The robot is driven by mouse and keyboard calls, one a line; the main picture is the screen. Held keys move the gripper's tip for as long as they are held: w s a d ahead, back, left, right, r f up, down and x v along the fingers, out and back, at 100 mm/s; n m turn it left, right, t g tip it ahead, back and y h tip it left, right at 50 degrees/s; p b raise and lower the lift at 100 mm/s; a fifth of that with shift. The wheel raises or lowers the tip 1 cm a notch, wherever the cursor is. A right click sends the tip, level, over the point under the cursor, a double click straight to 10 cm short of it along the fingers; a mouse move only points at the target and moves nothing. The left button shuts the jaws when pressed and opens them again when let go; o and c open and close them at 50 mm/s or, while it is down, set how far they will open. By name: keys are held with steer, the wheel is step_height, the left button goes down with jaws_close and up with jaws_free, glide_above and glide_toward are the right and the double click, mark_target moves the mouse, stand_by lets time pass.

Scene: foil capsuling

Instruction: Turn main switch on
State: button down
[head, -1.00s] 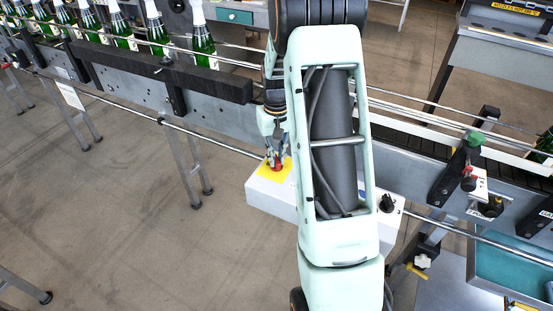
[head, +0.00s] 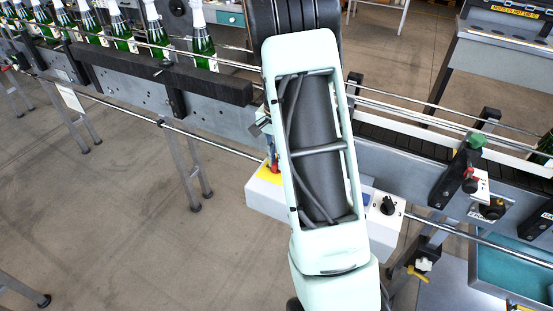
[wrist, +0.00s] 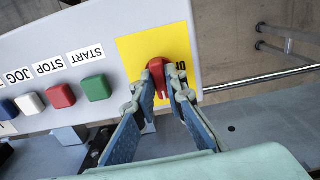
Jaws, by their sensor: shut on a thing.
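The main switch is a red knob (wrist: 156,66) on a yellow plate (wrist: 128,48) at the end of a light control box (wrist: 60,35). In the wrist view the fingers of my gripper (wrist: 160,93) are on either side of the knob and shut on it. The knob stands slightly tilted in that view, with a white mark near its lower end. Lettering on the plate is partly covered by the right finger. In the head view my arm hides most of the gripper; the yellow plate (head: 266,174) and a bit of red show beside it.
A green START button (wrist: 97,88), a red STOP button (wrist: 61,96) and a white JOG button (wrist: 29,104) sit beside the switch. A black knob (head: 388,205) is at the box's other end. A conveyor with green bottles (head: 203,42) runs behind, with rails close by.

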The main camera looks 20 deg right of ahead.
steer(key=shift+m, duration=0.3)
steer(key=c, duration=2)
jaws_free()
steer(key=shift+o, duration=0.2)
steer(key=shift+r, duration=0.1)
step_height(320, 180, up, 12)
